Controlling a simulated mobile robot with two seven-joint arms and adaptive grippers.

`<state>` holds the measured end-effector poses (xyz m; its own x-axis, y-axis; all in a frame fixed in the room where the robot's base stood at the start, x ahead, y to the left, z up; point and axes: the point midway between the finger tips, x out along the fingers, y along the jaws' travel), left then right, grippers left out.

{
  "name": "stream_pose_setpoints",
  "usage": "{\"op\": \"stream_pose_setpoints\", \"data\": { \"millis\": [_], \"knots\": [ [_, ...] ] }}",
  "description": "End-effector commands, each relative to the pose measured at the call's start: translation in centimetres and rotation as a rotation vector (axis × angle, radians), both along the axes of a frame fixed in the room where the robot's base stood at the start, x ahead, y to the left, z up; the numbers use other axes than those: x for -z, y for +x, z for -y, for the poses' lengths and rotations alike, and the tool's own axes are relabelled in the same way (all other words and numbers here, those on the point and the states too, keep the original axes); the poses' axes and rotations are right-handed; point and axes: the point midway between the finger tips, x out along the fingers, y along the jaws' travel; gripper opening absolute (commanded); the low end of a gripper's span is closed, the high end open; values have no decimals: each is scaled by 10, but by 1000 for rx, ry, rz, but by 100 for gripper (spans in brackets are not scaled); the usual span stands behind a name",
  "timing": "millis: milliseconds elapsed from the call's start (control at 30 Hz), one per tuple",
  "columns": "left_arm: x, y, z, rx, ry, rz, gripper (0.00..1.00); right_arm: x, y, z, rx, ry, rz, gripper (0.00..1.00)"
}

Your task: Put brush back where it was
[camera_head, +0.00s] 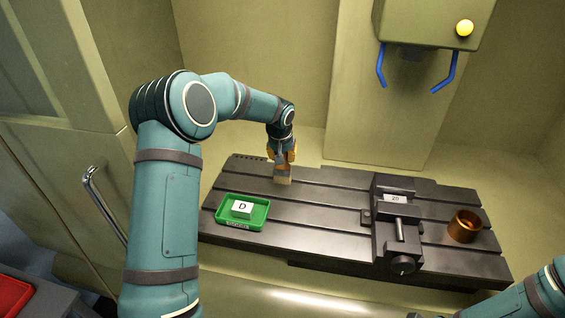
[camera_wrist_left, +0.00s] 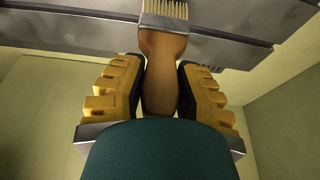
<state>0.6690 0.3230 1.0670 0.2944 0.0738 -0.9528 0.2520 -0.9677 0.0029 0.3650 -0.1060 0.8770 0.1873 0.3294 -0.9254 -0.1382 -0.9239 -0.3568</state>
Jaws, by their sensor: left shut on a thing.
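The brush (camera_head: 283,180) has a wooden handle, a metal band and pale bristles. It is at the back left of the dark slotted machine table (camera_head: 320,205), bristles down. My left gripper (camera_head: 282,154) is shut on its handle from above. In the left wrist view the handle (camera_wrist_left: 162,75) stands between the two yellow-padded fingers of my left gripper (camera_wrist_left: 160,95), with the bristles over the slotted table. I cannot tell whether the bristles touch the table. Of my right arm only a link shows at the lower right; its gripper is out of view.
A green tray (camera_head: 228,222) holding a white block marked D (camera_head: 242,207) sits at the table's front left. A vise (camera_head: 396,225) marked 20 and a copper ring (camera_head: 464,226) are to the right. A machine head (camera_head: 430,25) with blue nozzles hangs above. A door handle (camera_head: 100,200) is at left.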

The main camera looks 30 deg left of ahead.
Motion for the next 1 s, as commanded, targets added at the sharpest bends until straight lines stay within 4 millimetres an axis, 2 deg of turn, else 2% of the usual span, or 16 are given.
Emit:
{"op": "stream_pose_setpoints", "data": {
  "millis": [100,200,600,633,667,1000],
  "knots": [
    [19,-1,1,0,-1,-5,0,0,0,0,0,0,0,47],
    [28,0,0,0,-1,-1,0,0,0,0,0,0,0,47],
    [32,0,0,0,-1,0,0,5,0,0,0,-1,0,47],
    [32,0,0,0,0,-1,44,4,0,0,0,-1,0,47],
    [31,0,0,0,0,-1,54,4,0,0,0,-1,0,47],
    [30,0,0,0,0,-1,55,2,0,0,0,0,0,47]
  ]
}}
